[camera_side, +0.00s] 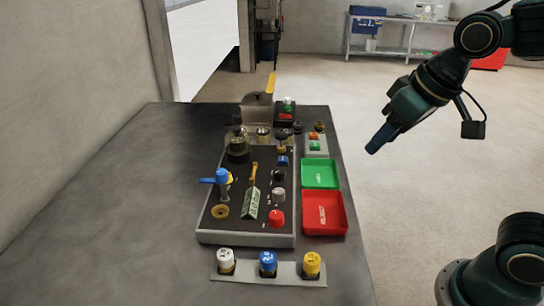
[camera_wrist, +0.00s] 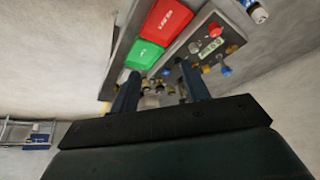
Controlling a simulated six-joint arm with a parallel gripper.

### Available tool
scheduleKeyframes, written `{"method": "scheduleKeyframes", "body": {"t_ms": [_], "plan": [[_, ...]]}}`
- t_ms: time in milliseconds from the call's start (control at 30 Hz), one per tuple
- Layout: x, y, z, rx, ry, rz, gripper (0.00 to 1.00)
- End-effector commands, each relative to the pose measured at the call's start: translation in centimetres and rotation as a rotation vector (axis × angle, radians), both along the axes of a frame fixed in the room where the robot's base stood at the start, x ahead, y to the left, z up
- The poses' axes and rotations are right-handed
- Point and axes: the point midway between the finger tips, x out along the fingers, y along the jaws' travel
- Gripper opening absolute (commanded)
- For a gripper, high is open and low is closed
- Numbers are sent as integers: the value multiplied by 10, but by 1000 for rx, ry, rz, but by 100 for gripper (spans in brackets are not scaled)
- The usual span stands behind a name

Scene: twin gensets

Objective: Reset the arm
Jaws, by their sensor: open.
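My gripper (camera_side: 376,142) hangs in the air at the right in the side view, beyond the right edge of the table and above the floor. It is clear of everything on the table. In the wrist view my gripper (camera_wrist: 160,82) shows two dark fingers spread apart with nothing between them. My arm reaches in from the upper right of the side view, bent, with the fingers pointing down and left.
The dark table (camera_side: 150,215) holds a control panel (camera_side: 245,238) with knobs, a blue-handled valve and a red button. A green tray (camera_side: 320,174) and a red tray (camera_side: 323,213) lie right of it. White, blue and yellow caps stand in front.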

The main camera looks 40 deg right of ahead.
Motion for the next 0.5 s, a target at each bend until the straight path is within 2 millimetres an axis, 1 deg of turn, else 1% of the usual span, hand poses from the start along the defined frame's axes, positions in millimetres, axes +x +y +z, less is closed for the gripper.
{"method": "scheduleKeyframes", "body": {"t_ms": [33,100,300,400,500], "plan": [[-11,-6,1,0,-10,-6,46],[-25,-12,1,-2,-18,-3,46],[-59,-24,-3,-12,-38,-2,46],[-71,-27,-5,-16,-43,0,46],[-77,-28,-7,-20,-47,3,46]]}}
